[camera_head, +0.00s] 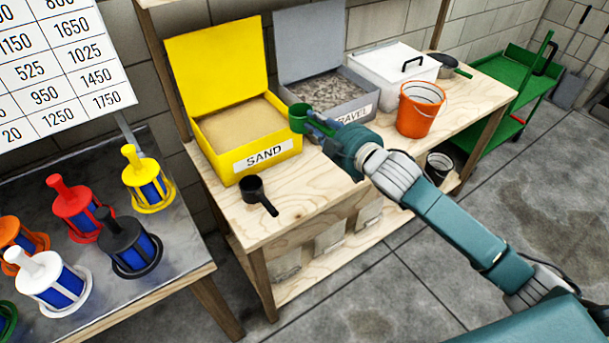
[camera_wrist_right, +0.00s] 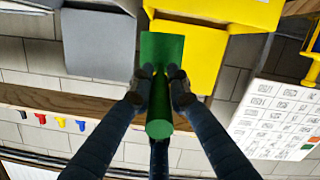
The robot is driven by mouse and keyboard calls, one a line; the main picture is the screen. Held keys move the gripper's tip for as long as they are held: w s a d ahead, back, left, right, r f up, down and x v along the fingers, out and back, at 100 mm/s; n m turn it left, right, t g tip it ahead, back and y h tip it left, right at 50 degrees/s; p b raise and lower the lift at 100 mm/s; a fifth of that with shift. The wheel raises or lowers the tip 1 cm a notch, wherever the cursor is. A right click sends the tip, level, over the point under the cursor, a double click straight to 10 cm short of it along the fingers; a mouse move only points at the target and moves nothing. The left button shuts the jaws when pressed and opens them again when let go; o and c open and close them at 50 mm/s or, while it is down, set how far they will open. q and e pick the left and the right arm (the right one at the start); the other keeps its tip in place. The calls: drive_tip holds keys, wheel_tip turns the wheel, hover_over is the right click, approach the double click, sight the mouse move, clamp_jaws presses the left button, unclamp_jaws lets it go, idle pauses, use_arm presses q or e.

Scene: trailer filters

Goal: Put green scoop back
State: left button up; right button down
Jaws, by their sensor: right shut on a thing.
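The green scoop (camera_head: 299,117) is in the air at the front corner between the sand and gravel boxes, with its cup toward the left. My right gripper (camera_head: 323,130) is shut on its handle. In the right wrist view the green scoop (camera_wrist_right: 161,50) points away from the camera, between the two fingers of the right gripper (camera_wrist_right: 162,75). The yellow sand box (camera_head: 246,148) stands open to the left of the scoop. The grey gravel box (camera_head: 352,110) stands open behind and to the right of it. My left gripper is not in view.
A black scoop (camera_head: 256,192) lies on the wooden bench (camera_head: 310,190) before the sand box. An orange bucket (camera_head: 420,110) and a white lidded box (camera_head: 393,75) stand on the right, with a dark scoop (camera_head: 452,66) beyond. Coloured filters stand on the left table (camera_head: 165,240).

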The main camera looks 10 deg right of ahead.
drive_tip(key=shift+g+y, duration=0.3)
drive_tip(key=shift+y, duration=0.1)
drive_tip(key=f, duration=1.1)
drive_tip(key=d+f, duration=0.1)
drive_tip(key=f, duration=0.5)
drive_tip(key=shift+w+f+b, duration=0.25)
drive_tip(key=shift+w+b, duration=0.1)
drive_tip(key=c, duration=1.7)
unclamp_jaws()
drive_tip(key=shift+o, duration=0.2)
drive_tip(key=shift+d, duration=0.1)
drive_tip(key=v, duration=1.2)
drive_tip(key=shift+f, duration=0.1)
